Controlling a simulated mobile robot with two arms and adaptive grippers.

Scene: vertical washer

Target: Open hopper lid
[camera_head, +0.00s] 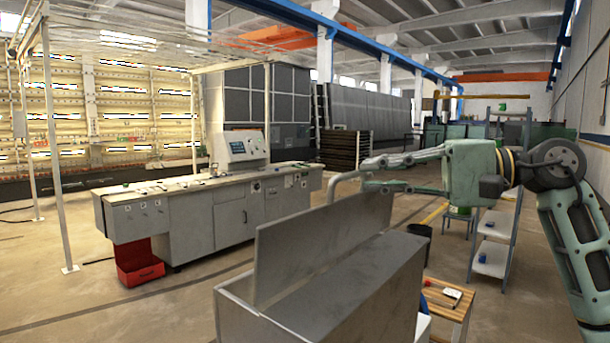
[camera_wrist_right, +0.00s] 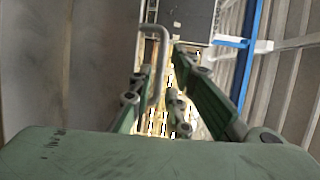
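The hopper (camera_head: 365,295) is a grey metal box in the foreground of the head view. Its lid (camera_head: 310,240) is a flat grey panel standing steeply raised above the box. A bent bar handle (camera_head: 333,186) sits at the lid's upper edge. My right gripper (camera_head: 368,174) is at the handle, its two green fingers apart. In the right wrist view, the handle (camera_wrist_right: 163,60) reaches between the spread fingers (camera_wrist_right: 165,88). I cannot tell whether the fingers touch it. My left gripper is not in view.
A long control bench (camera_head: 225,215) with a monitor stands at the left, with a red bin (camera_head: 138,265) below it. A small wooden table (camera_head: 456,305) is right of the hopper. Shelves (camera_head: 492,255) stand behind it. Floor between bench and hopper is clear.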

